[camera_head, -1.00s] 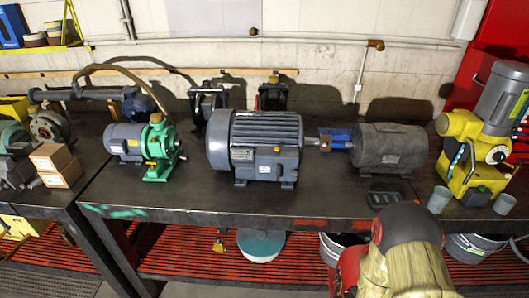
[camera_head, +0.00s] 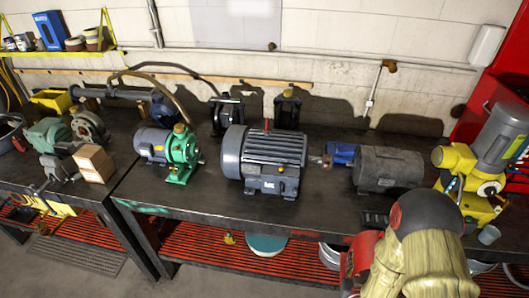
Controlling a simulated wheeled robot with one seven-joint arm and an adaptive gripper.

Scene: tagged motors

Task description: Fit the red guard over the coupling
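The large grey motor (camera_head: 264,160) stands on the dark bench with its shaft pointing right. A short metal coupling or shaft end (camera_head: 321,161) shows between it and a blue block (camera_head: 342,155), which sits against a dark grey cylindrical machine (camera_head: 388,168). I cannot tell exactly which part is the coupling. No separate red guard can be made out with certainty. A red part (camera_head: 361,255) shows at the lower right, beside a black and pale-yellow rounded shape; I cannot tell what it belongs to. My gripper is not in view.
A green pump with a small motor (camera_head: 180,154) stands left on the bench. A yellow and grey machine (camera_head: 478,165) stands right. A cardboard box (camera_head: 94,163) sits on the left bench. The bench front before the large motor is clear. A red slatted shelf (camera_head: 205,252) lies below.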

